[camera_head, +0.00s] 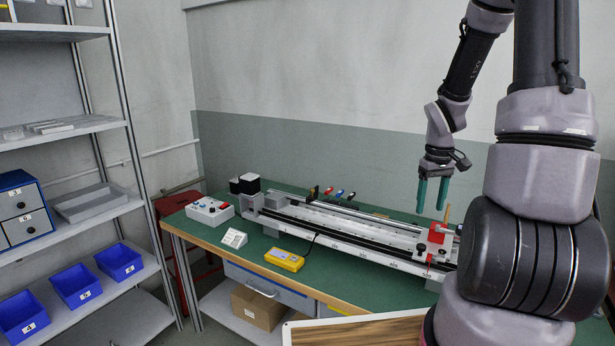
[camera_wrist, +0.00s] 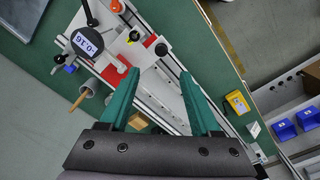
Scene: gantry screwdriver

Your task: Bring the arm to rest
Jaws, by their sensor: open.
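My gripper (camera_head: 432,195) has two green fingers and points down above the right end of the workbench. It is open, and nothing shows between its fingers. In the wrist view my gripper (camera_wrist: 158,92) spreads its green fingers over the gantry rail. The gantry (camera_head: 340,228) is a long white and black linear rail on the green bench top. A red and white carriage (camera_head: 436,240) sits at its right end, below my gripper and apart from it. In the wrist view a round dial reading like "-0.16" (camera_wrist: 87,42) shows beside the carriage.
A yellow device (camera_head: 284,260), a small white sign (camera_head: 234,238) and a control box (camera_head: 209,211) stand on the bench (camera_head: 205,243). A shelf rack with blue bins (camera_head: 76,285) stands at left. The air around my gripper is clear.

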